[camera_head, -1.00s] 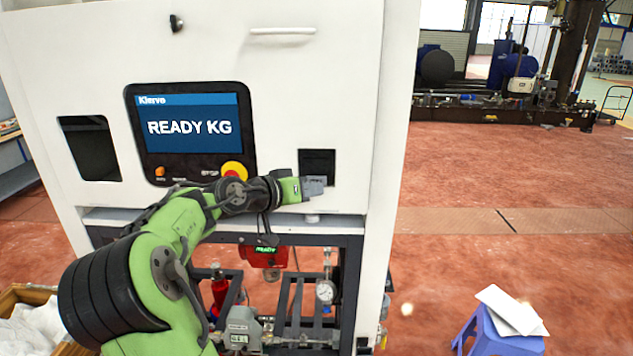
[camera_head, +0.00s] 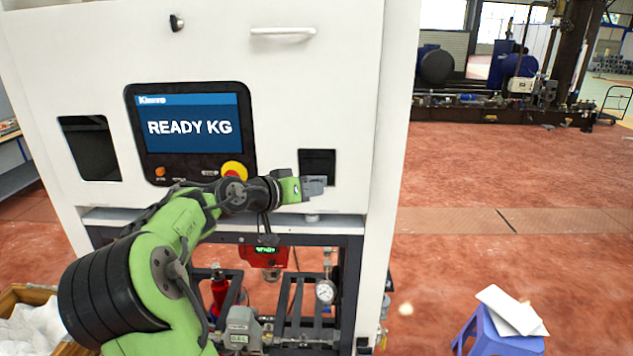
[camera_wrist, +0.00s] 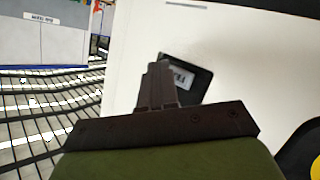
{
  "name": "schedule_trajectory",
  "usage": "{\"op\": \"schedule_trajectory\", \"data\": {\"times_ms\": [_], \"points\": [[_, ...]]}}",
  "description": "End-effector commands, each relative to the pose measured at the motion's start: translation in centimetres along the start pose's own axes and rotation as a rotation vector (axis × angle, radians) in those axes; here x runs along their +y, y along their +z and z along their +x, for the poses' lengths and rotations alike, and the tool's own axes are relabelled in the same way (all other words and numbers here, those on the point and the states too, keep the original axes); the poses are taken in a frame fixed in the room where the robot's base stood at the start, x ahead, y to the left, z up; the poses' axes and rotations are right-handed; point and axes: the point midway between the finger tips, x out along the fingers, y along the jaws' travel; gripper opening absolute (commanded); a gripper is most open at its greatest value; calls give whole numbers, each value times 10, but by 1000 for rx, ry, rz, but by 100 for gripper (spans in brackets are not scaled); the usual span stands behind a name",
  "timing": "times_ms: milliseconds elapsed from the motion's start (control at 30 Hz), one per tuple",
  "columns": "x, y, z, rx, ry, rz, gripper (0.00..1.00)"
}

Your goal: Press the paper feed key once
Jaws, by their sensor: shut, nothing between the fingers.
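The white machine (camera_head: 310,85) carries a screen (camera_head: 188,120) that reads "READY KG". A small dark panel (camera_head: 318,163) is set in its front, right of the screen. My gripper (camera_head: 318,186) is shut and empty, in front of the lower part of this panel. In the wrist view the gripper (camera_wrist: 158,80) covers the left part of the dark panel (camera_wrist: 190,68), where a light patch with blurred marks shows. I cannot make out a paper feed key, and whether the fingertips touch the panel is unclear.
A red and yellow stop button (camera_head: 233,171) and an orange button (camera_head: 160,171) sit under the screen. A ledge (camera_head: 230,222) runs below my gripper. A blue stool (camera_head: 490,330) with papers stands at the lower right.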

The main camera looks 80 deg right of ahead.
Motion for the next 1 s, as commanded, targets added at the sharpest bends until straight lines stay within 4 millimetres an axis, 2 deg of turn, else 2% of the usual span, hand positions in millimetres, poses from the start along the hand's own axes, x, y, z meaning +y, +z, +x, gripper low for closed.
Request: {"op": "schedule_trajectory", "data": {"times_ms": [1000], "points": [[-6,-7,8,0,1,1,0]]}}
